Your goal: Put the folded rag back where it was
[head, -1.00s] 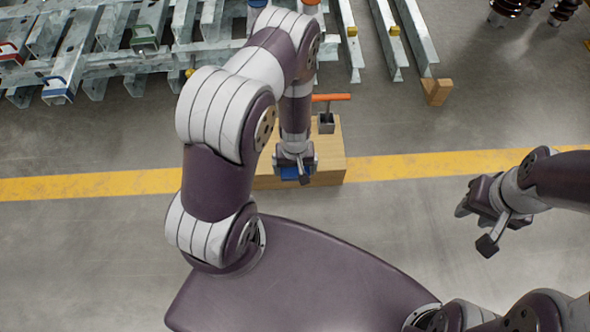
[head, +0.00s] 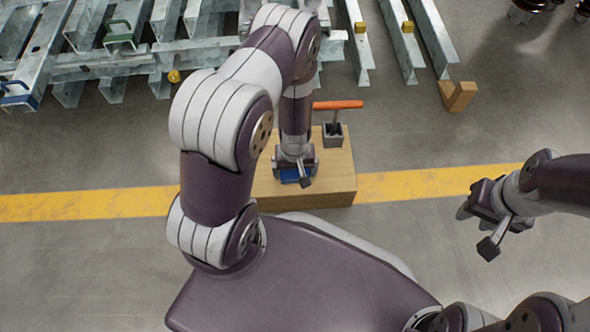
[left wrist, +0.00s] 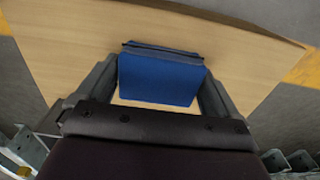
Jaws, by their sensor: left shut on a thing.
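The folded rag is blue with a darker folded edge, and in the left wrist view the rag (left wrist: 160,78) sits between the two fingers of my left gripper (left wrist: 158,85). The gripper points down over the wooden block-like table (head: 325,190). I cannot tell whether the rag touches the wooden top. My right gripper (head: 478,222) hangs over the floor at the right, away from the table; its finger gap is unclear.
An orange-handled tool (head: 338,105) stands in a grey holder (head: 333,136) on the table's far part. Galvanized steel beams (head: 120,65) lie behind. A small wooden block (head: 458,96) is at the back right.

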